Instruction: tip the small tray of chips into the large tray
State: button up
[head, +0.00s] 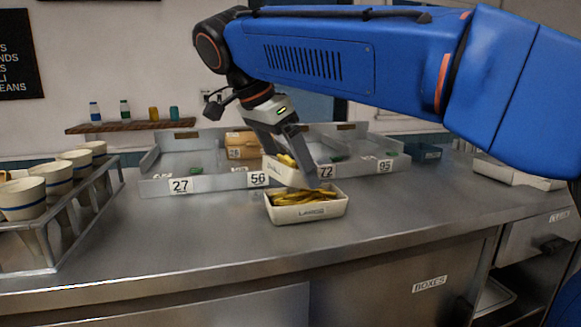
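The large tray (307,213) is cream, has a label on its front reading "LARGE", and sits upright on the steel counter. Yellow chips (303,197) lie in it. My gripper (306,172) is just above it and shut on the small tray (278,173), a cream tray that looks tilted down to the right. A few yellow chips (286,159) show at the small tray's upper edge. The grey fingers hide part of the small tray, so I cannot tell how many chips are in it or whether the two trays touch.
Metal bins with number labels (215,183) stand behind, and another labelled bin (368,168) is to the right. A rack with several cups (22,199) stands at the left. A white tray (515,174) lies at the right. The counter in front (200,235) is clear.

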jog(key=shift+w+d+r+g+y, duration=0.1)
jog(key=shift+r+g+y, duration=0.25)
jog(key=shift+y, duration=0.45)
jog(key=g+y, duration=0.2)
jog(key=y, duration=0.1)
jog(key=shift+w+d+g+y, duration=0.2)
jog(key=shift+d+g+y, duration=0.05)
jog(key=shift+d+y, duration=0.1)
jog(key=y, duration=0.1)
jog(key=g+y, duration=0.1)
jog(key=d+g+y, duration=0.1)
jog(key=y, duration=0.1)
jog(key=shift+w+f, duration=0.2)
jog(key=shift+w, duration=0.15)
jog(key=shift+w+d+f+g+y, duration=0.2)
jog(key=shift+d+g+y, duration=0.1)
jog(key=shift+g+y, duration=0.55)
jog(key=shift+w+d+f+g+y, duration=0.15)
jog(key=shift+d+f+g+y, duration=0.1)
jog(key=shift+g+y, duration=0.55)
jog(key=shift+r, duration=0.1)
